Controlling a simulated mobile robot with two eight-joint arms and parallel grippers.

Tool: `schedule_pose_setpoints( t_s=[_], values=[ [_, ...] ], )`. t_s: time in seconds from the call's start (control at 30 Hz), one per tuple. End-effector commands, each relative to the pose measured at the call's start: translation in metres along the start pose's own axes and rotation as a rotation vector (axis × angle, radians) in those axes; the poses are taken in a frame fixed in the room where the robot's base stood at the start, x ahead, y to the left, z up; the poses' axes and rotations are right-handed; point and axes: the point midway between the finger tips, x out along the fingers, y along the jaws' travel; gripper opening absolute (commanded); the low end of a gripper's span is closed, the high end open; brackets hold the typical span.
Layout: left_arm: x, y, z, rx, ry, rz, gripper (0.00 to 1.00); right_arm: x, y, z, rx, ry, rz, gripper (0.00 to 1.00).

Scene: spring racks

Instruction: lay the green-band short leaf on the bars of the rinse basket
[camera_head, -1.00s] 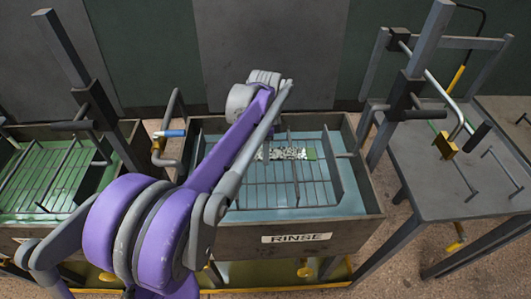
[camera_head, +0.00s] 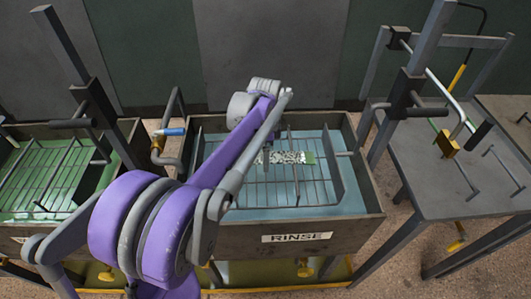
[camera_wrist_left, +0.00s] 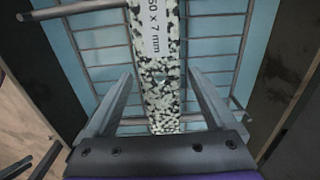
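The short leaf (camera_head: 287,157) is a flat, speckled black-and-white strip with a green end at its right in the head view. It lies flat across the bars of the rinse basket (camera_head: 333,168), inside the tank marked RINSE. In the left wrist view the leaf (camera_wrist_left: 158,92) runs lengthwise over the bars, with a white size label at its far part. My left gripper (camera_wrist_left: 160,76) is open, one finger on each side of the leaf with gaps between. My right gripper is not in view.
The rinse tank (camera_head: 345,231) holds pale blue liquid under the bars. A green-liquid tank with a rack (camera_head: 45,180) stands at left, beside a dark post. A grey table (camera_head: 440,180) with a frame and hooks stands at right. A blue-handled pipe (camera_head: 172,132) rises between the tanks.

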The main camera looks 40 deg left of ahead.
Motion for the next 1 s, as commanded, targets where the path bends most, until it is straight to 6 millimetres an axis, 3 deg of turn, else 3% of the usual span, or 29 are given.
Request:
schedule_pose_setpoints(
  t_s=[0.37,0.57,0.8,1.0],
  values=[
    [-0.006,0.000,0.000,0.000,0.000,0.000,0.92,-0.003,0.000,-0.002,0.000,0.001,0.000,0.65],
    [-0.039,0.000,0.000,-0.001,0.000,0.000,0.92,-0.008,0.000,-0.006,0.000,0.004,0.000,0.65],
    [-0.092,0.000,0.000,-0.001,0.000,0.000,0.92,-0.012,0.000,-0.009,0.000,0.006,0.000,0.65],
    [-0.122,0.000,0.000,0.000,0.000,0.000,0.92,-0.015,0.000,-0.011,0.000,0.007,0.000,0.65]
  ],
)
